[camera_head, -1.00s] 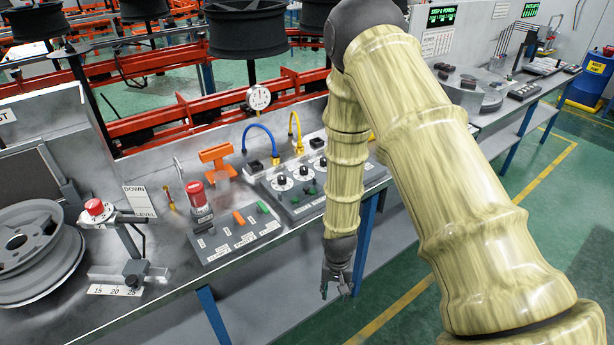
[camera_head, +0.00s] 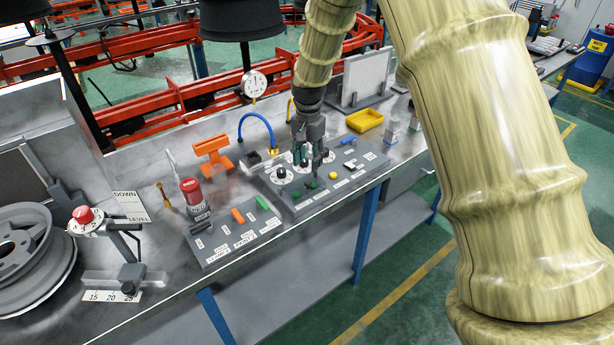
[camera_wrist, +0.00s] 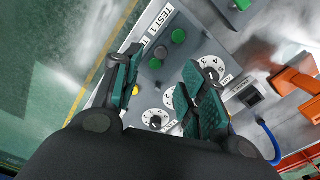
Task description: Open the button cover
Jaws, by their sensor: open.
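My gripper (camera_head: 312,158) is open and empty. It points down over the right control panel (camera_head: 342,180), which has numbered dials and green buttons. In the wrist view my gripper's two green-padded fingers (camera_wrist: 163,82) are spread, with panel, dials and green buttons (camera_wrist: 180,36) showing between and beyond them. I cannot make out a button cover clearly in either view.
An orange stand (camera_head: 212,152) and a blue hose (camera_head: 256,122) rise behind the panels. A yellow tray (camera_head: 365,120) lies to the right. A wheel (camera_head: 28,243) and another red knob (camera_head: 84,214) are at the left. Bare bench lies along the front edge.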

